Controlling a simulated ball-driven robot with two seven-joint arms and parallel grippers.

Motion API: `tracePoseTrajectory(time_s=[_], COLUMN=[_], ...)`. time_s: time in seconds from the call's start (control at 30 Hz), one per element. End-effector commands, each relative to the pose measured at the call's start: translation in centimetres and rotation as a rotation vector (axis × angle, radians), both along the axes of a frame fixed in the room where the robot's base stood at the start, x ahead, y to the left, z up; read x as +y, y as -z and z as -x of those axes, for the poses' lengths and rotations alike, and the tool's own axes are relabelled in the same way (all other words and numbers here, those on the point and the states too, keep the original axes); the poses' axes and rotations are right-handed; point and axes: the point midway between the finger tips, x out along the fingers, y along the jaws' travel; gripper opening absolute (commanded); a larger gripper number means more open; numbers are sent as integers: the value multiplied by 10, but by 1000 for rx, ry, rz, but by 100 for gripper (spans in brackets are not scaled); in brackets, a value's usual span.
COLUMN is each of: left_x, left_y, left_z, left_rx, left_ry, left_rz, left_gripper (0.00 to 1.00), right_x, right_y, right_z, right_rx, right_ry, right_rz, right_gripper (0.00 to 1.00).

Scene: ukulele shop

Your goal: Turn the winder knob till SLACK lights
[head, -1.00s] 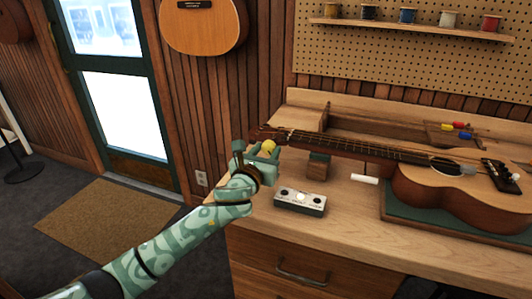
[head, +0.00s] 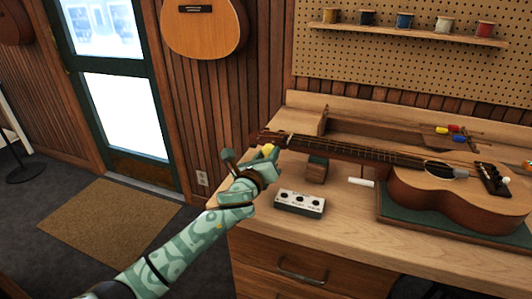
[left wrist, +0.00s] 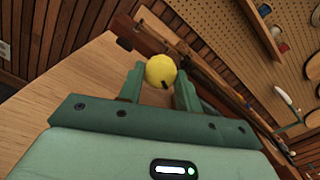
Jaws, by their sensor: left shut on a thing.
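The yellow winder knob (head: 269,149) is at the headstock end of the ukulele (head: 440,185), which lies on the bench. My left gripper (head: 262,160) is shut on the knob. In the left wrist view the round yellow knob (left wrist: 160,70) sits between the two green fingers (left wrist: 158,86), with a small dark mark on its lower side. The small grey lamp box (head: 299,204) stands on the bench just right of my gripper. Its round lamps look dark; their labels are too small to read. My right gripper is not clearly in view.
A wooden neck rest (head: 316,170) stands under the neck, and a white roll (head: 361,182) lies near it. A green mat (head: 440,232) lies under the ukulele body. A shelf (head: 410,32) with several spools is on the pegboard. The bench front is clear.

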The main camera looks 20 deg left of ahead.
Motion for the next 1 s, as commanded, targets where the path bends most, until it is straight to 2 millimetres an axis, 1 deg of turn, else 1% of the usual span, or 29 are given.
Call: tracePoseTrajectory(time_s=[0.03,0.2,1.0], left_x=[0,-1,-1], left_y=[-2,-2,-2], left_z=[0,0,0], left_rx=[1,8,34], left_ry=[-1,-1,-3], left_rz=[45,207,967], left_gripper=[11,11,11], right_x=[0,1,1], right_y=[-4,-10,-33], right_z=[-2,-4,-11], right_rx=[-4,-9,-27], right_ry=[0,0,1], right_rz=[0,-1,-2], right_gripper=[36,36,36])
